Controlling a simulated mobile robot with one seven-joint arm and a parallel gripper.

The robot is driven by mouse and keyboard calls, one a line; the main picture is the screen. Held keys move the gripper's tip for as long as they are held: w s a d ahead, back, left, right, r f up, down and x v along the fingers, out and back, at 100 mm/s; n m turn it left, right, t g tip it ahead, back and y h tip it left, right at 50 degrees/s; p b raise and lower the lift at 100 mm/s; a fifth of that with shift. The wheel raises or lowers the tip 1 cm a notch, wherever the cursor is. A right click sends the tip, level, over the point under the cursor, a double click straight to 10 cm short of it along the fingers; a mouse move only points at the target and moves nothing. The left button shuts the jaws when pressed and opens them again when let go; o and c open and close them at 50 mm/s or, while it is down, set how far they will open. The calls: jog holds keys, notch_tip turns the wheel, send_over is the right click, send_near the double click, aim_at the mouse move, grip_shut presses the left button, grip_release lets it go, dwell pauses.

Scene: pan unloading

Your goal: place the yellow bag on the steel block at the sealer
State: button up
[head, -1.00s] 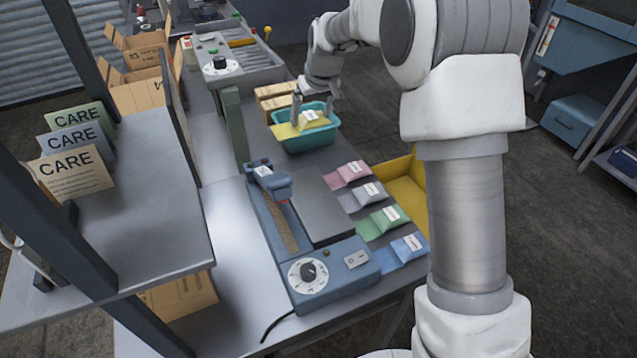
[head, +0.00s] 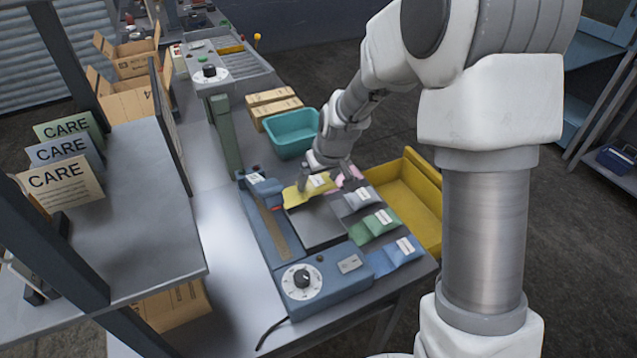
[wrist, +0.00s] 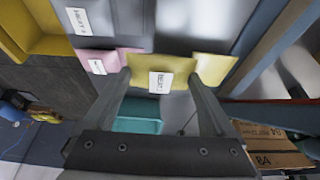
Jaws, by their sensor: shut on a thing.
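My gripper (head: 325,177) is shut on the yellow bag (head: 299,196) and holds it over the far end of the steel block (head: 317,228). In the wrist view the yellow bag (wrist: 211,69), with a white label, sits between the two fingertips (wrist: 160,82). Whether the bag touches the block is hard to tell. The blue sealer (head: 323,290) with its dial lies along the left and near side of the block. Its arm head stands beside the bag on the left.
Pink, grey (head: 357,200), green (head: 374,226) and blue (head: 395,256) bags lie in a row right of the block. A teal bin (head: 291,134) stands behind. A yellow crate (head: 405,200) is at the right. Cartons (head: 272,107) stand at the back, and a shelf with CARE cards (head: 62,180) at the left.

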jog(key=shift+f, duration=0.8)
jog(key=o, duration=1.3)
jog(key=shift+f, duration=0.1)
jog(key=s+d+r+m+t+h, duration=0.1)
jog(key=s+d+r, duration=0.2)
jog(key=s+r, duration=0.6)
jog(key=s+d+r+m, duration=0.1)
jog(key=s+d+r, duration=0.3)
jog(key=s+r, duration=0.5)
jog(key=s+d+r+m, duration=0.1)
jog(key=s, duration=0.2)
jog(key=s+d+r, duration=0.1)
jog(key=s, duration=0.2)
jog(key=s+d+r+m, duration=0.1)
jog(key=s, duration=0.2)
jog(key=shift+s+d+r+m+t+h, duration=0.15)
jog(key=shift+d+r+m+t+h, duration=0.15)
jog(key=shift+r+h, duration=0.1)
